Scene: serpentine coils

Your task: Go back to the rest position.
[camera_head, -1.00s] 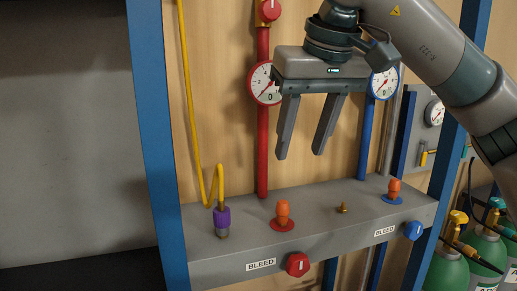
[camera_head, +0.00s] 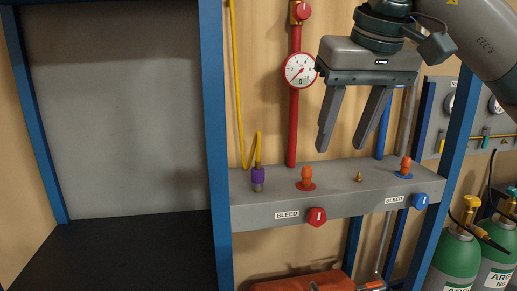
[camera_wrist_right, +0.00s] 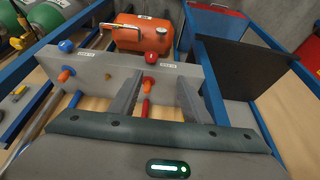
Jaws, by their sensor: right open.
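My right gripper (camera_head: 345,145) is open and empty, fingers pointing down, in front of the panel and above the grey shelf (camera_head: 262,214). In the right wrist view its two fingers (camera_wrist_right: 165,105) stand apart with nothing between them. It hides part of the blue pipe (camera_head: 384,135) and the gauge on it. On the shelf stand a purple fitting (camera_head: 258,178) with a yellow hose (camera_head: 237,100), an orange plug (camera_head: 307,178) on a red disc, a small brass fitting (camera_head: 359,177) and an orange plug (camera_head: 405,166) on a blue disc. My left gripper is not in view.
A red bleed knob (camera_head: 316,217) and a blue bleed knob (camera_head: 420,201) stick out from the shelf front. A red pipe carries a round gauge (camera_head: 299,70). Blue posts (camera_head: 213,120) frame the panel. Green gas cylinders (camera_head: 453,258) stand at right; an orange tank (camera_wrist_right: 140,32) lies below.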

